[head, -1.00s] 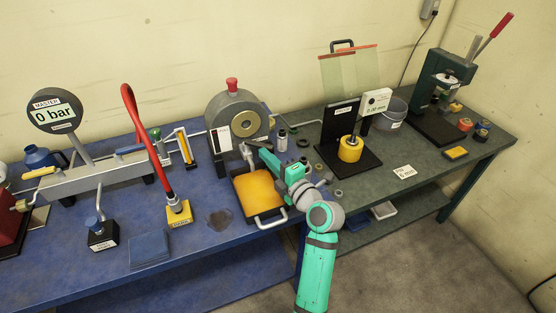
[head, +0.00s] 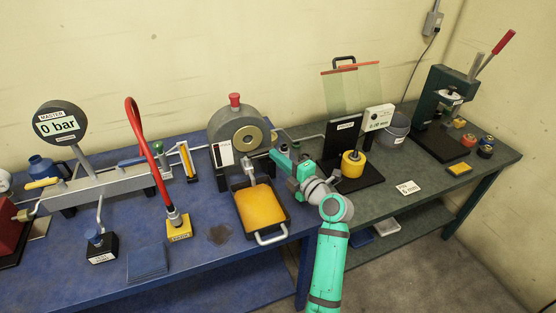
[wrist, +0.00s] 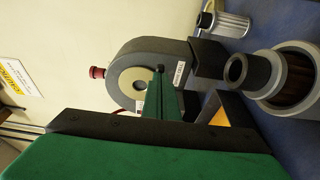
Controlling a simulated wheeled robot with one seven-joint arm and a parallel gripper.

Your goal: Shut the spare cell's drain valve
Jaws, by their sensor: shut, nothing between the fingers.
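A grey drum-shaped cell (head: 240,131) with a red knob on top stands at the back of the blue bench. My gripper (head: 276,156) is just right of the fitting, beside the drum's lower right. In the wrist view its fingers (wrist: 160,88) are together and empty, pointing toward the drum.
A yellow block (head: 179,229) carries a red hose (head: 142,140). A dark stain (head: 220,235) lies left of the tray. A yellow roll (head: 353,164) stands right.

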